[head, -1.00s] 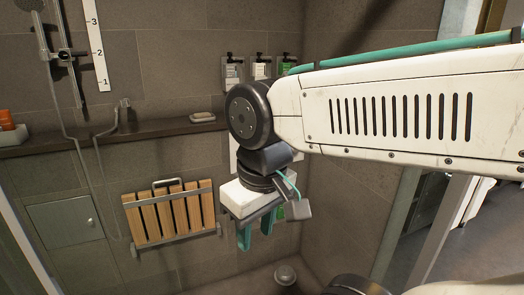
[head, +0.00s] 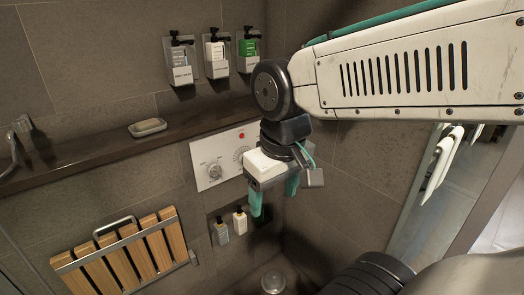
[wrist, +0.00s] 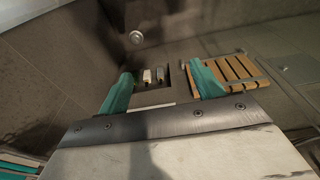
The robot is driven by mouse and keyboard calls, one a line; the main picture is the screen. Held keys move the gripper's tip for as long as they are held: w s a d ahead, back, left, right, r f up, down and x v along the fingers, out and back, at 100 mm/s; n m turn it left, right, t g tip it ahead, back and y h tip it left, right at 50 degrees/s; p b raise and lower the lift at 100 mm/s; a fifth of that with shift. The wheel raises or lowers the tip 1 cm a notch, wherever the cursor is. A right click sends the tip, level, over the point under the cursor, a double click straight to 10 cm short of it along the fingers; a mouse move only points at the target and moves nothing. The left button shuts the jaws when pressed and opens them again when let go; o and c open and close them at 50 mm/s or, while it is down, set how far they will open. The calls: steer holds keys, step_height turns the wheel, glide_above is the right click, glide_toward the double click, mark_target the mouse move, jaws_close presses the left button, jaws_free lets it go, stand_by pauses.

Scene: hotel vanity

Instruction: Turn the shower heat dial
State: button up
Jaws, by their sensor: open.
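A white control panel (head: 203,160) is on the tiled shower wall, below the ledge. It carries a round dial (head: 214,171) at its left and a second dial (head: 239,153) further right, with a red spot above it. The labels are too small to read, so I cannot tell which dial sets the heat. My gripper (head: 274,200) is open and empty, with teal fingers pointing down. It is in front of the panel's right end and hides part of it. The wrist view also shows my gripper (wrist: 161,78), with no panel visible between its fingers.
A dark ledge (head: 95,153) with a soap dish (head: 147,127) runs along the wall. Three dispensers hang above it. A slatted wooden seat (head: 125,256) is folded below, left of a niche with two small bottles (head: 240,220). A side wall stands close on the right.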

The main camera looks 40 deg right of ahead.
steer(key=w+d+f+n+t+h, duration=0.15)
steer(key=w+d+f+t, duration=0.35)
steer(key=w, duration=0.6)
steer(key=w+d+f+n+t, duration=0.1)
steer(key=w+d+f+n, duration=0.15)
steer(key=w+d, duration=0.65)
steer(key=w+d+f+n+t, duration=0.25)
steer(key=w+f, duration=0.25)
steer(key=w, duration=0.9)
steer(key=w+d+f+n+t+y, duration=0.25)
steer(key=d+f+t, duration=0.45)
steer(key=f, duration=0.4)
steer(key=w+a, duration=0.1)
steer(key=w, duration=0.6)
steer(key=shift+a+r+t, duration=0.15)
steer(key=shift+a+t, duration=0.05)
steer(key=shift+t, duration=0.15)
steer(key=shift+w, duration=0.1)
steer(key=c, duration=1)
